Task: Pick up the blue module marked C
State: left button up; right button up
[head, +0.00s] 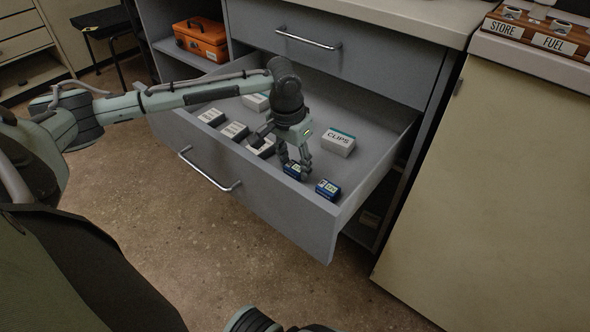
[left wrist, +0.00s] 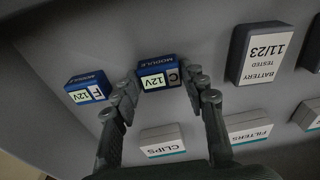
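The blue module marked C (left wrist: 160,75) lies in the open drawer with its white C and 12V label up. It shows in the head view (head: 292,171), partly hidden by my fingers. My left gripper (head: 293,163) reaches down over it from above. In the left wrist view the two fingertips of this gripper (left wrist: 163,82) stand on either side of the module, close to its sides. The fingers are apart, and I see no firm grip on it. My right gripper is not in view.
A second blue module, marked F (left wrist: 88,88), lies close beside it, also seen in the head view (head: 327,189). A CLIPS box (head: 338,142), a FILTERS box (left wrist: 249,129) and several battery boxes (head: 235,131) share the drawer (head: 375,142). The drawer's front wall (head: 270,212) is near the modules.

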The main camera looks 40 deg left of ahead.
pick_arm(q)
jog(key=c, duration=0.7)
jog(key=shift+o, duration=0.2)
jog(key=shift+r, duration=0.1)
